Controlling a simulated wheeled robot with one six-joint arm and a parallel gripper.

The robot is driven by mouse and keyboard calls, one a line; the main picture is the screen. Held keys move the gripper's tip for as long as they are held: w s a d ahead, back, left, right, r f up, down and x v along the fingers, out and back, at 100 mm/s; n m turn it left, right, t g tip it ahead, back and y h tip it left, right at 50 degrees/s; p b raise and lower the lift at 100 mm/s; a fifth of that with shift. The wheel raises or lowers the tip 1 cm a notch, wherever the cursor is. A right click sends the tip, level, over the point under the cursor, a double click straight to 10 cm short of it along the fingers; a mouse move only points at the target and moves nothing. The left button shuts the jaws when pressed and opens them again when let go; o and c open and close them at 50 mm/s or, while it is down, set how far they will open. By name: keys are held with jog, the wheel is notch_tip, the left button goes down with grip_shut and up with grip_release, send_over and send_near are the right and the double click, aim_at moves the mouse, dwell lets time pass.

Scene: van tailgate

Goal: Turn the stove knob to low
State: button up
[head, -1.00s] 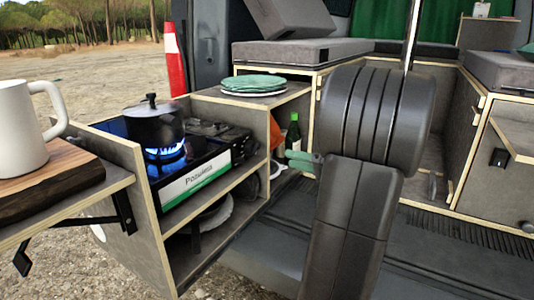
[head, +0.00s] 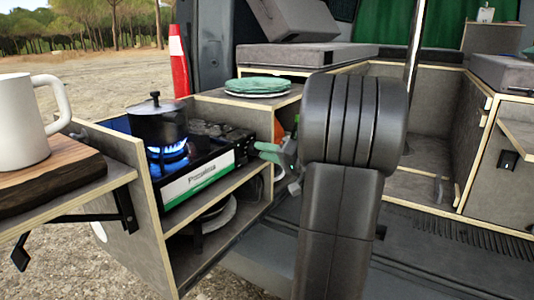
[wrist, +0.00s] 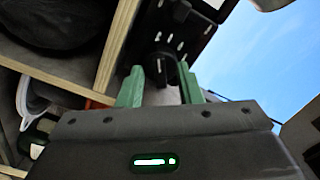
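The stove (head: 196,176) stands on the pull-out shelf with a blue flame (head: 168,151) under a black pot (head: 157,125). In the wrist view its dark panel (wrist: 172,22) with white marks shows at the top, with the black stove knob (wrist: 160,64) below the marks. My gripper (wrist: 160,84) is open. Its green fingers point at the knob, one to each side, with gaps between them and it. In the head view my gripper (head: 268,152) is at the right end of the stove; the knob cannot be made out there.
A wooden shelf edge (wrist: 115,45) runs close beside the left finger in the wrist view. Green plates (head: 258,85) sit on the cabinet behind the stove. A white mug (head: 22,118) stands on a wooden board (head: 50,185) at left. Dishes (head: 215,213) lie below the stove.

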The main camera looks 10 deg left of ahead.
grip_shut()
jog(key=shift+r+m+p, duration=0.1)
jog(key=shift+m+p, duration=0.2)
jog(key=shift+p, duration=0.05)
jog(key=shift+m+p, duration=7.35)
jog(key=shift+m, duration=0.85)
jog(key=shift+o, duration=0.6)
grip_release()
